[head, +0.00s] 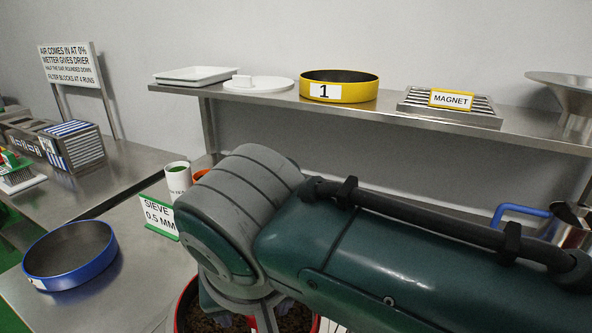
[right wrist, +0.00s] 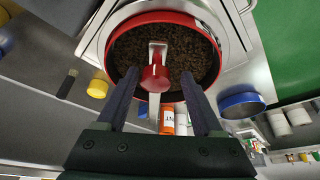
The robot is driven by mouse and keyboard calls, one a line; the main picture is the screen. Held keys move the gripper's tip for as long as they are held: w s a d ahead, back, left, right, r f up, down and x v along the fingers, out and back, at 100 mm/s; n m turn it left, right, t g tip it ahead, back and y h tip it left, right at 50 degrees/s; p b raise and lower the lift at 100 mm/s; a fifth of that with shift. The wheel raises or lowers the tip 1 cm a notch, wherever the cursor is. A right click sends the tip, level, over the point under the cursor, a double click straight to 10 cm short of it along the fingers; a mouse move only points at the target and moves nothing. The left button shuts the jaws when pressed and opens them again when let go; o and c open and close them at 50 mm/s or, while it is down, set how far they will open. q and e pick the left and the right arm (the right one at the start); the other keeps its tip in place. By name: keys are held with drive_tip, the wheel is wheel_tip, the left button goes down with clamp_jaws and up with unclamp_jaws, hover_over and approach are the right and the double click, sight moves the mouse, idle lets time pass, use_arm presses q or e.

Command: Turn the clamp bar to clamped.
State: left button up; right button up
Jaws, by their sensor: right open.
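The clamp bar (right wrist: 154,104) is a pale bar with a red hub, lying across a red-rimmed round sieve (right wrist: 194,22) filled with brown granules in the right wrist view. It runs roughly lengthwise in that picture. My right gripper (right wrist: 159,76) is open, with its two dark fingers on either side of the hub and a visible gap to each. I cannot tell how far above the bar the fingertips are. In the head view my right arm hides most of the red sieve (head: 181,312) and the bar. My left gripper is not in view.
A blue sieve (head: 70,256) stands on the bench at left, near a "SIEVE 0.5 MM" sign (head: 158,217) and a white cup (head: 178,178). The back shelf (head: 395,115) holds a yellow sieve (head: 339,87) marked 1 and a magnet grate (head: 450,106). A blue-handled jug (head: 568,225) stands at right.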

drive_tip(key=p+v, duration=0.1)
drive_tip(key=v, duration=0.9)
drive_tip(key=shift+p, duration=0.35)
drive_tip(key=shift+s+f, duration=0.1)
drive_tip(key=shift+f, duration=0.05)
